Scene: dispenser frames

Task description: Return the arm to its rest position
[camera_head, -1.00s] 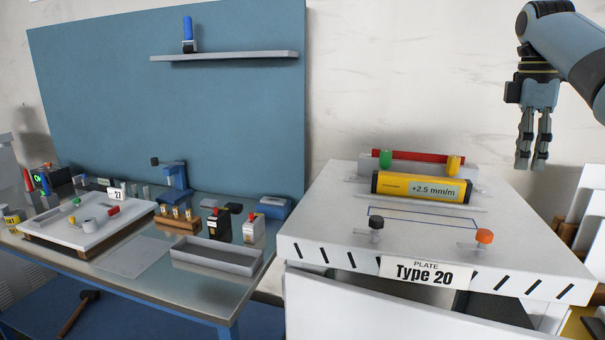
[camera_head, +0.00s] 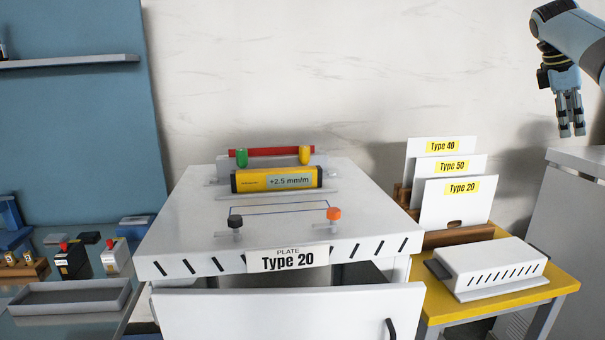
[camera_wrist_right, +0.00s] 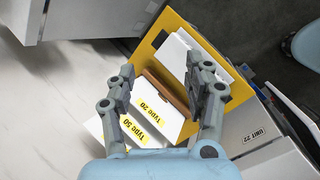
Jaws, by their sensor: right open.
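My right gripper (camera_head: 571,117) is at the upper right of the head view, raised in front of the pale wall, with its fingers pointing down. In the right wrist view its two fingers (camera_wrist_right: 165,80) are apart with nothing between them. Below it there stand the white plates marked Type 20 (camera_wrist_right: 152,100) and Type 50 (camera_wrist_right: 140,127), well away from the fingertips. The left gripper shows in neither view.
A white dispenser (camera_head: 190,220) with a Type 20 label and a yellow level (camera_head: 276,179) stands in the middle. A yellow table (camera_head: 560,284) holds a plate rack (camera_head: 460,237) and a white slotted box (camera_head: 490,267). A grey cabinet (camera_head: 565,205) stands at right.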

